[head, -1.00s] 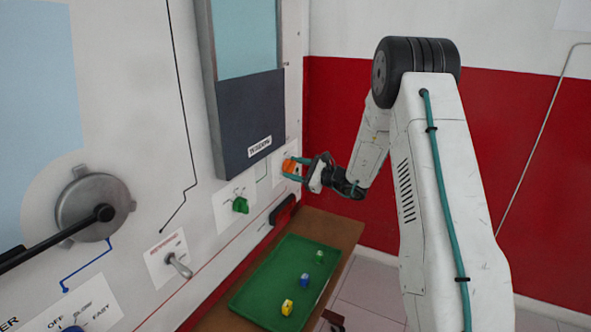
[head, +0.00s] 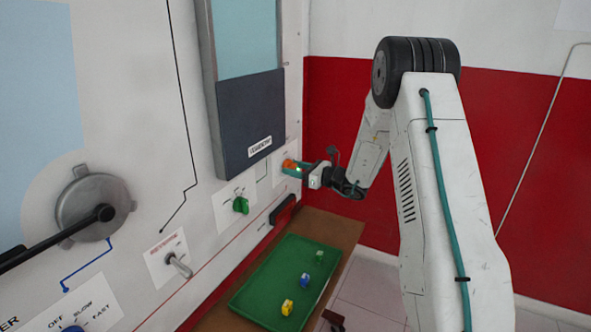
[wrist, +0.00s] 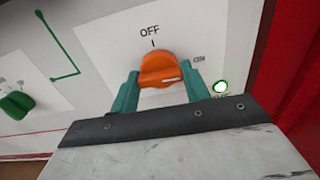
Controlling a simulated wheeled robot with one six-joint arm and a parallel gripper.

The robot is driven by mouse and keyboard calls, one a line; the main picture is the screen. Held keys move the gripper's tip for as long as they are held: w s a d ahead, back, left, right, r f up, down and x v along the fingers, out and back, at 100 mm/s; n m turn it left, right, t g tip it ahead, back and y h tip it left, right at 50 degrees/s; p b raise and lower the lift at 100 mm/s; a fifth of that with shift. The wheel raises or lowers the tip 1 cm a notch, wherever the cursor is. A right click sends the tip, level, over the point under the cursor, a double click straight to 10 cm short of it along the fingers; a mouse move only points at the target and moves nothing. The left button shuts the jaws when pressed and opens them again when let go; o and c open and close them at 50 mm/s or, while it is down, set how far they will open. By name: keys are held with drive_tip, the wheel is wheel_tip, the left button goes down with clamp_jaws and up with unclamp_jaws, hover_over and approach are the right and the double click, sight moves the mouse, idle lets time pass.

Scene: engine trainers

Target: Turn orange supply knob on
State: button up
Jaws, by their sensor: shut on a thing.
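The orange supply knob (wrist: 158,64) is on the white panel in the wrist view, with an OFF label above it and an ON label to its right. Its grip bar lies roughly crosswise, and its white mark is on the right half, toward the ON side. My gripper (wrist: 160,72) is shut on the knob, one teal finger at each side. In the head view the orange knob (head: 288,164) is partly hidden by my gripper (head: 297,168).
A green knob (head: 240,205) is on the panel left of the orange one. A metal toggle (head: 179,265) and black-handled round valve (head: 92,207) are further left. A green tray (head: 262,306) with small coloured pieces lies below. A red wall band (head: 520,150) stands right.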

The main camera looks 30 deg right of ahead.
drive_tip(key=shift+d, duration=0.15)
drive_tip(key=o, duration=1)
drive_tip(key=v, duration=0.7)
drive_tip(key=shift+s+d, duration=0.15)
drive_tip(key=shift+s, duration=0.2)
